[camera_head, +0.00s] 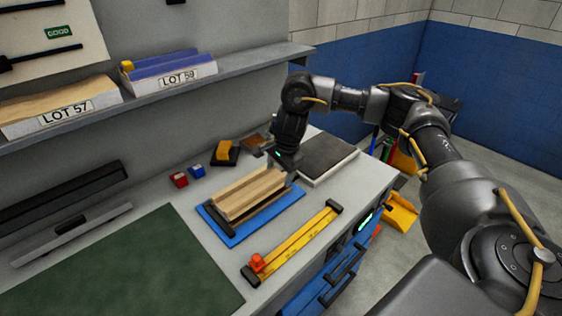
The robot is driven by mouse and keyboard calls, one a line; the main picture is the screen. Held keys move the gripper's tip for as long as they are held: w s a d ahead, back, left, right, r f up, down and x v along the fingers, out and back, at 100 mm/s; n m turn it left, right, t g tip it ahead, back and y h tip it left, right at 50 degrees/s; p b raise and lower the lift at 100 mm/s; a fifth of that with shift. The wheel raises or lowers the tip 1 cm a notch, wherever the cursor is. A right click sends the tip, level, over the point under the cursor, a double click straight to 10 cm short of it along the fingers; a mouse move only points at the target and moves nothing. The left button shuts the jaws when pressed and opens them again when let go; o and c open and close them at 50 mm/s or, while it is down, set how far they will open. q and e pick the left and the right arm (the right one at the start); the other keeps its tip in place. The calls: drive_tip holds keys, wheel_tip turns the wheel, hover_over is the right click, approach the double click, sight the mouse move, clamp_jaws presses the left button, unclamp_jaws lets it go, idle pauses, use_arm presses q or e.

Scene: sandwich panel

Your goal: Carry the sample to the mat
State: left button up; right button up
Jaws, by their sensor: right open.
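A light wooden-looking block with lengthwise ridges, likely the sample (247,193), lies on a blue board (233,236) in the middle of the bench. A dark end piece is at its near left end. A dark green mat (150,270) lies flat at the front left of the bench, apart from the board. My right gripper (284,168) is open and points down at the far right end of the block. Its fingertips are small and dark here, and I cannot tell whether they touch the block. My left gripper is not in view.
A yellow bar tool (295,240) with a red knob lies along the front edge. A dark grey plate (327,157) lies at the back right. Small red (179,180) and blue (197,171) blocks stand behind the board. A shelf (245,66) with lot-labelled trays overhangs the back.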

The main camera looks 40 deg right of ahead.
sight(276, 183)
drive_tip(key=shift+x, duration=0.9)
drive_tip(key=shift+w+f, duration=0.1)
drive_tip(key=shift+f, duration=0.2)
drive_tip(key=shift+w+a+f, duration=0.1)
drive_tip(key=shift+w+f, duration=0.05)
drive_tip(key=shift+f, duration=0.55)
drive_tip(key=shift+f+p, duration=0.25)
drive_tip(key=shift+p, duration=0.05)
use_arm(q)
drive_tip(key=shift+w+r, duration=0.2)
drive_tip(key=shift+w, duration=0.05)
use_arm(e)
drive_tip(key=c, duration=1.1)
drive_tip(key=shift+o, duration=1.4)
drive_tip(key=shift+c, duration=1)
